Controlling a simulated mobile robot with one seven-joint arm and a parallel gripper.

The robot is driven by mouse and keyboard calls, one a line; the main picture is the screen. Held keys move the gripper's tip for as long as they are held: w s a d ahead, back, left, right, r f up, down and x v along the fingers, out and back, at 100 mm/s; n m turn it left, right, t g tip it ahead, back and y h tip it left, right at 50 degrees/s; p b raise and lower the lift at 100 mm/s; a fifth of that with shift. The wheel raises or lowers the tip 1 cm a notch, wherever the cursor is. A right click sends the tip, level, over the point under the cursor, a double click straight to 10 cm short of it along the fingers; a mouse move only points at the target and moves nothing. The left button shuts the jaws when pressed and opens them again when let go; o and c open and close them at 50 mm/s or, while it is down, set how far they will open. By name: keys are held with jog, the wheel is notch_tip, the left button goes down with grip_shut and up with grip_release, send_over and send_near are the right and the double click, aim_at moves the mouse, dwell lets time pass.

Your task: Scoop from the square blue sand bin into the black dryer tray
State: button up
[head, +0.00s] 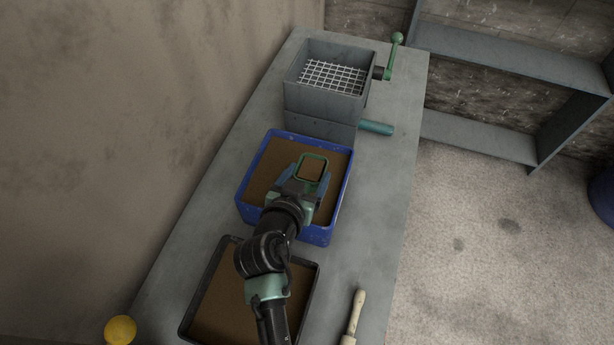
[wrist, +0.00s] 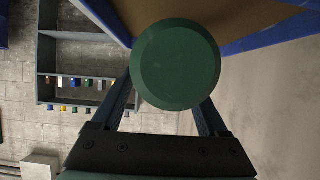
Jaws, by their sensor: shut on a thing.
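The square blue sand bin (head: 318,236) stands on the grey bench with brown sand in it. My gripper (head: 301,184) is over the bin, shut on a green scoop (head: 313,157). The scoop's squarish green rim shows brown inside; I cannot tell whether that is sand in it. In the wrist view a round green end of the scoop (wrist: 176,64) sits between the fingers, with the bin's blue wall (wrist: 280,36) behind. The black dryer tray (head: 205,287) lies nearer, partly hidden by my arm, with a brown surface inside.
A grey box with a wire mesh (head: 334,77), a green crank and a teal handle stands beyond the bin. A wooden-handled tool (head: 356,312) lies right of the tray. A yellow ball (head: 120,330) is at lower left.

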jog(key=shift+t, duration=0.4)
jog(key=shift+r+p, duration=2.25)
jog(key=shift+r, duration=2.4)
jog(key=shift+d, duration=0.15)
